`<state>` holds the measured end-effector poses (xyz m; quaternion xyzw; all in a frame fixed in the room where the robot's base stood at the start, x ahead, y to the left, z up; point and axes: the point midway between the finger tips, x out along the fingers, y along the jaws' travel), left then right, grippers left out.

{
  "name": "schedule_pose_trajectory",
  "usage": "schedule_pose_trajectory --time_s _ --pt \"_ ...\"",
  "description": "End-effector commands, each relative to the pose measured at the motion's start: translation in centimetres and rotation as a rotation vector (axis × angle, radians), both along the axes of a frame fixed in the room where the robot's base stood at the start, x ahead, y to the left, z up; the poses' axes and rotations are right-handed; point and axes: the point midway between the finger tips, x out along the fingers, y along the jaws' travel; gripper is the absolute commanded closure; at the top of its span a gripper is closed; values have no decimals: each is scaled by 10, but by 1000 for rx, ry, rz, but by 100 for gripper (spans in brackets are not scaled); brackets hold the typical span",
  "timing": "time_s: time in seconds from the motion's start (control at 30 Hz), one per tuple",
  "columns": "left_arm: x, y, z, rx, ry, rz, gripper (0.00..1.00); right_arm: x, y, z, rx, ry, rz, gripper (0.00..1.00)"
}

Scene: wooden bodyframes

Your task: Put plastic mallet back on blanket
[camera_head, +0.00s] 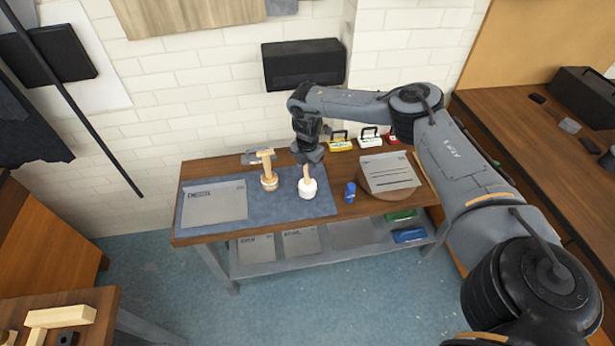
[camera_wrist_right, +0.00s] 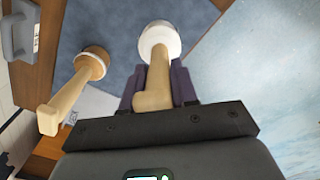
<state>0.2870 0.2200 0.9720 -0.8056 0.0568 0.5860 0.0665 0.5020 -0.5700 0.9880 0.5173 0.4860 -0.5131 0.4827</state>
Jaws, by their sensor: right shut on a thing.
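The plastic mallet, with a white head (camera_head: 308,190) and a light wooden handle, stands head down at the blue-grey blanket (camera_head: 275,208) on the workbench. My right gripper (camera_head: 307,165) comes down from above and is shut on its handle; in the right wrist view the handle (camera_wrist_right: 154,88) lies between the purple fingers. Whether the head touches the blanket is hard to tell. A second mallet with a wooden head (camera_head: 269,182) stands to its left on the blanket, and it also shows in the right wrist view (camera_wrist_right: 90,65). My left gripper is not in view.
A grey sheet (camera_head: 215,204) lies on the blanket's left part. A blue object (camera_head: 350,192) and a round board with papers (camera_head: 388,172) stand to the right. Yellow, white and red cases (camera_head: 369,137) line the bench's back. The blanket's front middle is clear.

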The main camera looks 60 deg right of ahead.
Motion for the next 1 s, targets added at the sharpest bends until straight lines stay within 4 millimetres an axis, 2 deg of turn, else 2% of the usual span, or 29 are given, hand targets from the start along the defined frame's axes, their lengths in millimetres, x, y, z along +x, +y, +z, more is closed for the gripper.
schedule_pose_trajectory --time_s 0.3,0.77,0.8,0.97,1.0 --pt "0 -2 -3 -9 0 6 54 -1 0 -35 0 2 0 100" --pt "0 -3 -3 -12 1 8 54 -1 -1 -41 0 0 -1 100" --pt "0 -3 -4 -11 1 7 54 -1 -1 -42 0 0 0 70" --pt "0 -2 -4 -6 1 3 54 -1 -1 -42 0 1 0 46" --pt "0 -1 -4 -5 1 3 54 -1 -1 -42 0 1 0 46"
